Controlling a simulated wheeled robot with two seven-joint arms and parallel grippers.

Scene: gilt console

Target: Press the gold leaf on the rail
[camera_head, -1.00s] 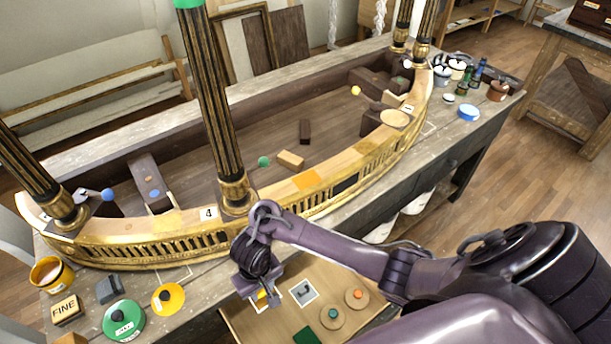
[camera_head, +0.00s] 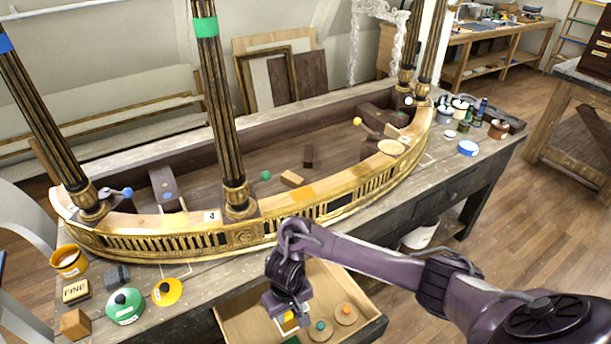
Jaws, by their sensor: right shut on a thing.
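The curved gilt rail (camera_head: 160,242) runs along the front of the console on the bench. A bright orange-gold patch (camera_head: 302,196) lies flat on its top, right of the middle column, with a dark patch (camera_head: 341,201) on the front face beside it. My right gripper (camera_head: 289,312) points down over the open drawer, in front of and below the rail, apart from the patch. It is shut on a small yellow thing (camera_head: 290,319), mostly hidden by the fingers. A white card in the drawer is partly hidden behind the gripper. My left gripper is out of view.
The drawer (camera_head: 235,322) holds round discs with coloured knobs (camera_head: 345,313). A green tin (camera_head: 125,306), a yellow lid (camera_head: 167,291), a FINE block (camera_head: 76,291) and a yellow pot (camera_head: 69,260) stand at the bench's left. Fluted columns (camera_head: 217,110) rise from the rail.

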